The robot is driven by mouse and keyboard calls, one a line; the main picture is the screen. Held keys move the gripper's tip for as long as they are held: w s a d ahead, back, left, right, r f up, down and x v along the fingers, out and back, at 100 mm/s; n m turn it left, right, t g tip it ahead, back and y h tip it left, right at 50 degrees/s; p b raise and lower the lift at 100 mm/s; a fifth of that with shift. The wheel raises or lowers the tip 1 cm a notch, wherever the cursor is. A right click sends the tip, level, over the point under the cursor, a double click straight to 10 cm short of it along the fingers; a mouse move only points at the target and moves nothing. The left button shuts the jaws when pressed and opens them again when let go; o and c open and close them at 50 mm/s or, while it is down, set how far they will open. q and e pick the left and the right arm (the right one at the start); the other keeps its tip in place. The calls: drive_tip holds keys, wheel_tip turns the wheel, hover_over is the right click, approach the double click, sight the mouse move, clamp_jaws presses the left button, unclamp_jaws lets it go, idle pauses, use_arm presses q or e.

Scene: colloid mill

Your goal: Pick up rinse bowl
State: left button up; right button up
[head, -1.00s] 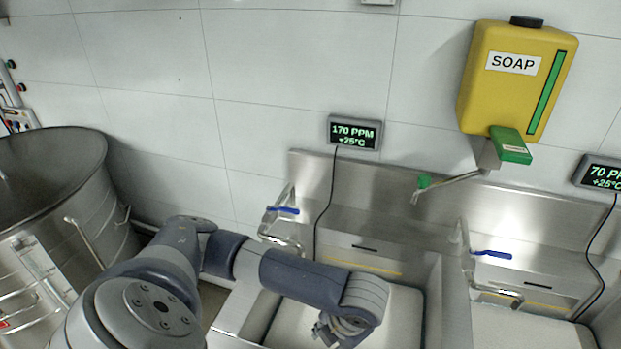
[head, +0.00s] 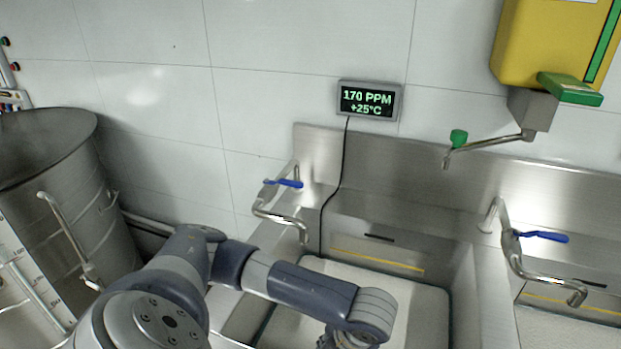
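I see no loose bowl that I can name as the rinse bowl. Two steel sink basins stand against the wall, a left basin (head: 430,305) and a right basin (head: 590,335). My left arm reaches in from the lower left, across the left basin's near left side. Only the top of my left gripper (head: 335,341) shows at the bottom edge, over the left basin. Its fingertips are out of frame, so its opening and anything in it are hidden. My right gripper is not in view.
A left faucet (head: 282,217) and a right faucet (head: 530,265), both with blue levers, project over the basins. A large steel tank (head: 75,210) stands at left. A display (head: 369,101) reads 170 PPM, +25°C.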

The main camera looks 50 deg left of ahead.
use_arm(q)
drive_tip(key=x, duration=0.5)
drive_tip(key=d+x, duration=0.1)
drive_tip(key=x, duration=0.4)
drive_tip(key=d+b+x, duration=0.1)
drive_tip(key=x, duration=0.5)
drive_tip(key=shift+s+d+f, duration=0.15)
drive_tip(key=shift+d+f, duration=0.05)
drive_tip(key=shift+f, duration=0.2)
clamp_jaws()
